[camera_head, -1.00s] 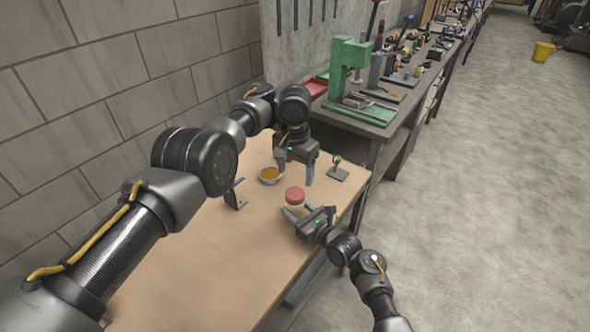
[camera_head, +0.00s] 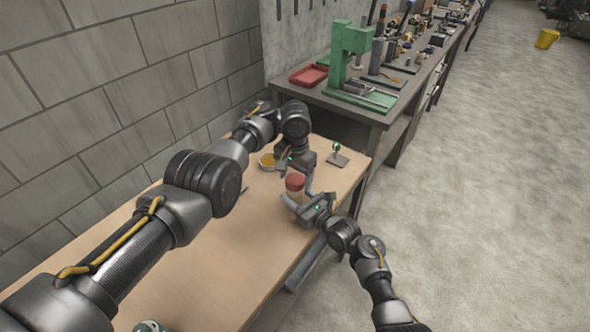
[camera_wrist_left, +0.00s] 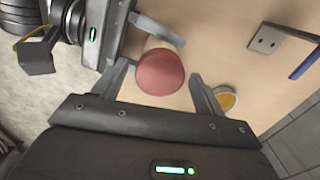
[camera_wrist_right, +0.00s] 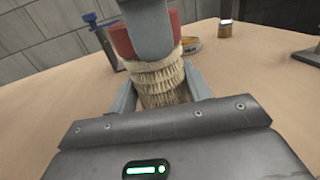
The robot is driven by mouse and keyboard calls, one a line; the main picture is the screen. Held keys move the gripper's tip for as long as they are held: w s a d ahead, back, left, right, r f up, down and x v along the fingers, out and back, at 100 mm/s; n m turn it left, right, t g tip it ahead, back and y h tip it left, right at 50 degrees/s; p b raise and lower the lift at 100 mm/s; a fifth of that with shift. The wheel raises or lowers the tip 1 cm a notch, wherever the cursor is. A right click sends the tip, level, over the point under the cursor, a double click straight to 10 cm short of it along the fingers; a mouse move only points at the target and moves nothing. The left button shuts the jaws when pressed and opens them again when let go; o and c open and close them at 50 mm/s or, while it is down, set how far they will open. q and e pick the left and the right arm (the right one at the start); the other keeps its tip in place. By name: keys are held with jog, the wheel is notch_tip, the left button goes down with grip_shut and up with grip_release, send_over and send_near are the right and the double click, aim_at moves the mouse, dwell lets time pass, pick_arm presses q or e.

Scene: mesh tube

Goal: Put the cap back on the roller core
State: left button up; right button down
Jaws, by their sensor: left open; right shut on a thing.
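The red cap (camera_head: 294,181) sits at the top of the pale, rope-textured roller core (camera_wrist_right: 160,82). Whether it is fully seated I cannot tell. My right gripper (camera_head: 308,203) is shut on the core from the side and holds it upright at the table's right side. My left gripper (camera_head: 297,174) is open above, its fingers reaching down on either side of the cap. In the left wrist view the cap (camera_wrist_left: 160,72) lies between the open fingers with a gap on each side. In the right wrist view a left finger hides part of the cap (camera_wrist_right: 122,40).
A dish with amber contents (camera_head: 267,161) and a small stand with a green top (camera_head: 338,157) are at the table's (camera_head: 222,265) far end. A bracket plate with a blue part (camera_wrist_left: 268,40) is nearby. The table's near part is largely clear.

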pick_arm(q)
jog(key=shift+f, duration=0.1)
jog(key=shift+c, duration=0.4)
jog(key=c, duration=0.9)
jog(key=m, duration=1.1)
jog(key=shift+m, duration=0.4)
jog(key=o, duration=1.1)
jog(key=shift+o, duration=0.2)
notch_tip(320, 180, up, 12)
